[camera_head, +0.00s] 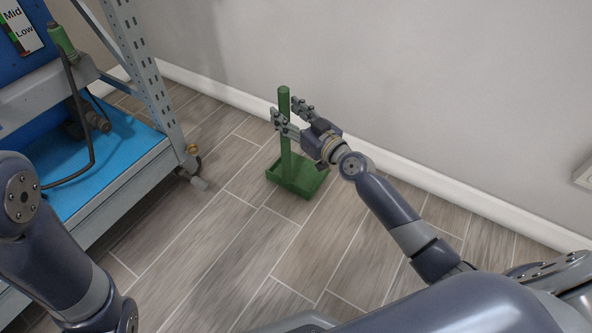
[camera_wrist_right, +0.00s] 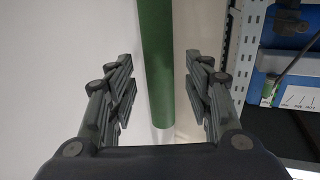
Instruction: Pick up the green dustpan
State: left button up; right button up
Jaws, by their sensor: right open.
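The green dustpan (camera_head: 298,177) stands upright on the tiled floor near the wall, its tray down and its tall handle (camera_head: 285,130) rising from it. My right gripper (camera_head: 287,108) is open at the upper part of the handle, with one finger on each side. In the right wrist view the handle (camera_wrist_right: 155,65) runs between the two open fingers (camera_wrist_right: 163,95), with a gap on both sides. My left arm comes in at the lower left of the head view, and its gripper is out of the picture.
A metal rack (camera_head: 150,75) with a blue lower shelf (camera_head: 125,165) stands at the left, its caster near the dustpan. A grey wall (camera_head: 400,80) with a white baseboard (camera_head: 440,185) runs behind. The floor (camera_head: 220,255) in front of the dustpan is clear.

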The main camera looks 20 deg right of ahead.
jog(key=shift+x, duration=1.1)
grip_shut()
jog(key=shift+r, duration=0.2)
